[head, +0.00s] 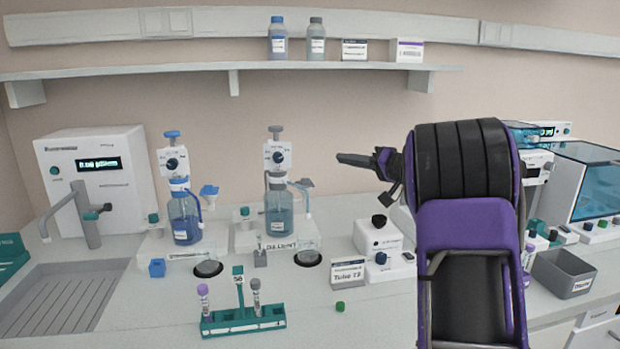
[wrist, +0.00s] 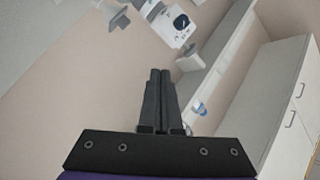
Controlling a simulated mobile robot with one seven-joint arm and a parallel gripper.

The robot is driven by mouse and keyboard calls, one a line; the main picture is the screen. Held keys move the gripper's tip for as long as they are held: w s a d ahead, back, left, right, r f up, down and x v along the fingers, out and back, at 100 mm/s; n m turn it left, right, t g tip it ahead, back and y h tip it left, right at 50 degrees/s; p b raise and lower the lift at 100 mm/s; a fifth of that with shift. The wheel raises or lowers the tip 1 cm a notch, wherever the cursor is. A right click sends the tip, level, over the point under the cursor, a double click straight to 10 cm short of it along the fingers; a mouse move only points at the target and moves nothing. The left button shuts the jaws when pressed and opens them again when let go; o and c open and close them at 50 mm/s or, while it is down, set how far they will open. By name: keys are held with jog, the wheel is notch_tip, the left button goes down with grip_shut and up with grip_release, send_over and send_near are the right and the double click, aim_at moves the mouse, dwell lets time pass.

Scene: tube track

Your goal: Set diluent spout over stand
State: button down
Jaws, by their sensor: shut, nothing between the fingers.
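The diluent dispenser is a grey-topped bottle (head: 279,213) on a white base, with a label plate (head: 281,243) in front. Its spout (head: 303,184) is a thin arm with a grey end piece, swung out to the right of the bottle. A small grey stand (head: 260,259) is in front of the base at left, apart from the spout. A tube appears to stand in it. My gripper (head: 340,159) is right of the dispenser head, pointing left, shut and empty. The wrist view shows its two fingers together (wrist: 160,73), with a white dispenser head (wrist: 182,22) beyond.
A teal rack (head: 243,321) with tubes is at the front. A white device (head: 377,236) sits right of the diluent base. The shelf (head: 180,72) runs above.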

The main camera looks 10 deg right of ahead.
jog(key=f, duration=0.1)
jog(key=d+f+g, duration=0.1)
jog(key=f, duration=0.1)
jog(key=shift+s+f, duration=0.15)
jog(key=shift+f, duration=0.15)
jog(key=shift+a, duration=0.1)
jog(key=shift+w+a+f+b, duration=0.55)
jog(key=shift+w+a, duration=0.4)
jog(key=shift+a, duration=0.65)
jog(key=shift+w+a+f+b, duration=0.55)
jog(key=shift+w+a, duration=0.4)
jog(key=shift+a, duration=0.6)
jog(key=shift+w+a+f+b, duration=0.4)
jog(key=shift+w+a+f, duration=0.4)
jog(key=shift+a, duration=0.8)
jog(key=shift+r+m, duration=0.2)
jog(key=shift+m, duration=0.1)
jog(key=shift+s+a+m+h, duration=0.1)
jog(key=shift+a+m+h, duration=0.15)
jog(key=shift+m+h, duration=0.05)
